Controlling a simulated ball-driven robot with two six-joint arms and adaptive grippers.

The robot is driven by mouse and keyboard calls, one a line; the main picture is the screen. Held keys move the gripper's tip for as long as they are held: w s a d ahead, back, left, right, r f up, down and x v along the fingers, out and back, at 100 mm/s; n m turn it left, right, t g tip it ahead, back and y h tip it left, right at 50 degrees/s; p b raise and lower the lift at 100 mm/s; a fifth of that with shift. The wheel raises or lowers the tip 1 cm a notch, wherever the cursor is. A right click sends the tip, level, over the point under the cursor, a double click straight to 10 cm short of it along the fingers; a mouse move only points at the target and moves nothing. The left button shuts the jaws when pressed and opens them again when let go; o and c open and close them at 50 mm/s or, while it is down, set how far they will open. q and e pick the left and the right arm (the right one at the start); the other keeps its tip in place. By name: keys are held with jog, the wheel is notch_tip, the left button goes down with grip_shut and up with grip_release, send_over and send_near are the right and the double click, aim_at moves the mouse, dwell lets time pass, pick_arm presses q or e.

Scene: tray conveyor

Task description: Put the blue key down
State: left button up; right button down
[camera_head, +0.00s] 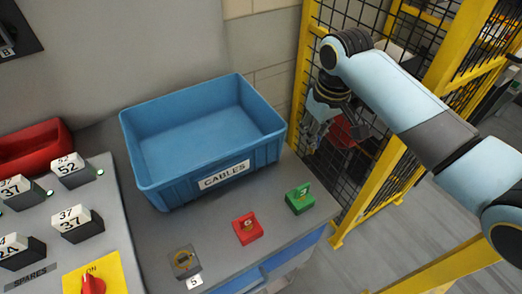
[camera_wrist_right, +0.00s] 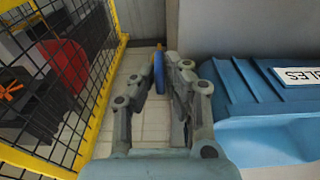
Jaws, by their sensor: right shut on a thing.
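My right gripper (camera_head: 318,132) hangs beside the right end of the blue bin, close to the yellow-framed mesh fence. In the wrist view the gripper (camera_wrist_right: 172,80) is shut on the blue key (camera_wrist_right: 158,72), which shows edge-on between the fingertips as a thin blue shape. The key is held in the air and is too small to make out clearly in the head view. My left gripper is not in view.
The blue bin (camera_head: 155,190) labelled CABLES stands on the grey counter. In front are a green block (camera_head: 300,203), a red block (camera_head: 246,235) and a grey block (camera_head: 178,272). A panel (camera_head: 110,225) with numbered blocks is left. The mesh fence (camera_head: 305,60) stands right.

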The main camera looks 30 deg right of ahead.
jog(key=a+p, duration=0.2)
jog(key=a, duration=0.7)
jog(key=shift+s+r, duration=0.1)
jog(key=shift+s, duration=0.05)
jog(key=a+p, duration=0.1)
jog(key=a, duration=0.2)
jog(key=shift+a+r, duration=0.1)
jog(key=shift+a, duration=0.25)
jog(key=shift+d+f, duration=0.1)
jog(key=shift+f, duration=0.75)
jog(key=shift+d, duration=0.1)
jog(key=shift+f, duration=0.1)
jog(key=c, duration=1.4)
grip_release()
